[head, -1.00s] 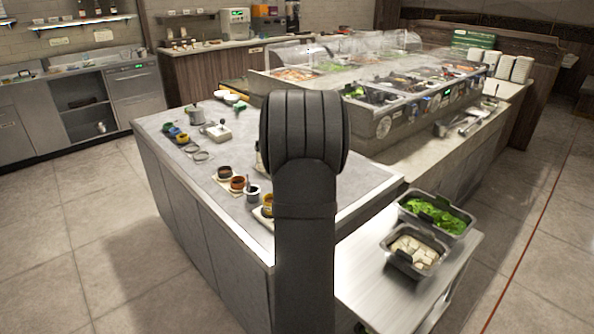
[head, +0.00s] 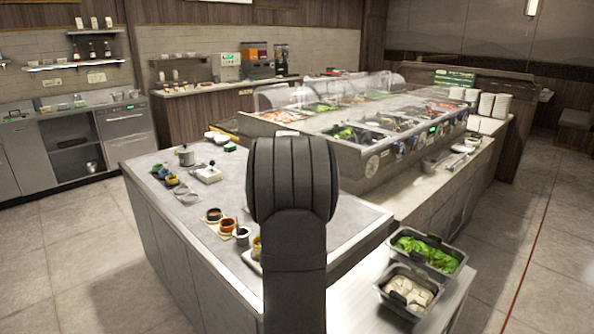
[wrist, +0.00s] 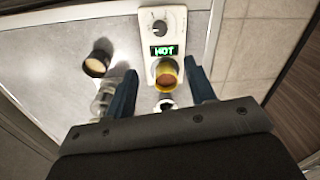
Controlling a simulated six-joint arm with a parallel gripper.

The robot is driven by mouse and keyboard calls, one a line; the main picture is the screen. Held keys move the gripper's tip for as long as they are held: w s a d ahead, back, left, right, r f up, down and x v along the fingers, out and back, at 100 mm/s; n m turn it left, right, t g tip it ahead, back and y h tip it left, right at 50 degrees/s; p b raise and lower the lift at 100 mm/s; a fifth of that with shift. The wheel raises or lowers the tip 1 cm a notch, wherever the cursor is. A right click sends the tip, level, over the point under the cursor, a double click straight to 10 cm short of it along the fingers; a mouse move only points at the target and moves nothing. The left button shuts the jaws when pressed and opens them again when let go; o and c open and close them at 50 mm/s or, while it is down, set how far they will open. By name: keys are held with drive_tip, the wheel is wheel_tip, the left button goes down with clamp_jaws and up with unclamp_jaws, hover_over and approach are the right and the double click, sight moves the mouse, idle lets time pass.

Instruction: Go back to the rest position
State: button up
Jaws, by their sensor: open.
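My gripper (wrist: 165,98) shows in the wrist view with its two blue fingers spread apart, above the counter. A yellow-rimmed sauce cup (wrist: 167,72) sits on a white warmer (wrist: 162,22) whose green display reads HOT. The cup shows between the fingers, and I cannot tell how far below them it is. In the head view my own arm stands upright in the middle and hides the gripper and part of the counter (head: 150,200).
A dark cup with a pale top (wrist: 97,64) and a clear glass jar (wrist: 103,97) stand left of the warmer. Several sauce cups (head: 227,226) line the counter's front. A side table holds a lettuce pan (head: 428,252) and a pan of pale pieces (head: 409,290). A glass-covered buffet (head: 350,115) stands behind.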

drive_tip(key=f, duration=1.5)
drive_tip(key=shift+s+a+f, duration=0.2)
drive_tip(key=shift+s+f, duration=0.1)
drive_tip(key=shift+f, duration=0.1)
wheel_tip(320, 180, up, 17)
wheel_tip(320, 180, down, 17)
drive_tip(key=shift+f, duration=0.1)
drive_tip(key=m, duration=0.9)
drive_tip(key=shift+d+m, duration=0.15)
drive_tip(key=shift+m, duration=0.25)
drive_tip(key=m, duration=0.4)
drive_tip(key=shift+m+t, duration=0.3)
drive_tip(key=shift+m, duration=2.1)
